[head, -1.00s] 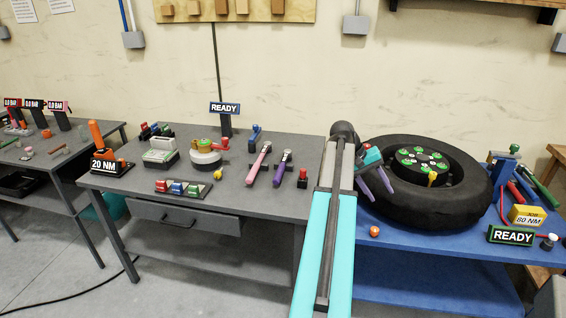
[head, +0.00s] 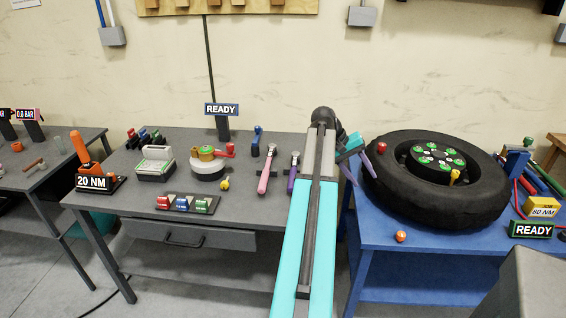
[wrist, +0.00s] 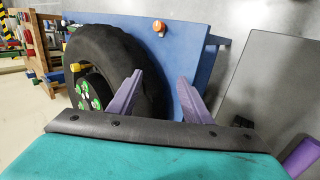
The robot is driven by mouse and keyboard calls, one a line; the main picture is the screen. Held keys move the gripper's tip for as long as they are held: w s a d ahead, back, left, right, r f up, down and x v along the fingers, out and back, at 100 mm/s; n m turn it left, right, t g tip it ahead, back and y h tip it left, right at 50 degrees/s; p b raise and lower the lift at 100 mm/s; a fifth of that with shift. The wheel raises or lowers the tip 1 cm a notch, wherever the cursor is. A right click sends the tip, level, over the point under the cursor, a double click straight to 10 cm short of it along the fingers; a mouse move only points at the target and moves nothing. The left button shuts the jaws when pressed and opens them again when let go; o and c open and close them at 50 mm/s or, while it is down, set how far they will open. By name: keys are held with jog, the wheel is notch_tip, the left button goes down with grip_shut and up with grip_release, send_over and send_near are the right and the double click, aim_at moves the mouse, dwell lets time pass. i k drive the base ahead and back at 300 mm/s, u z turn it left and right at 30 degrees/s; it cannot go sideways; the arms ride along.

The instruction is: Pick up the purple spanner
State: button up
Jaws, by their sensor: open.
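The purple spanner (head: 293,172) lies on the grey bench in the head view, just left of my arm, which hides part of it. A pink spanner (head: 266,170) lies to its left. My gripper (head: 361,172) is open and empty, right of the arm, by the gap between the grey bench and the tyre bench. In the wrist view its two purple fingers (wrist: 160,95) are spread over the blue bench and tyre edge. A purple piece (wrist: 303,156) matching the spanner's colour is cut off at the wrist view's right edge.
The grey bench (head: 135,202) also holds a round gauge-like device (head: 207,165), a socket tray (head: 186,204) and a READY sign (head: 222,109).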

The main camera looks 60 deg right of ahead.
aim_at(295, 160)
jog(key=i, duration=1.2)
jog(key=u, duration=0.05)
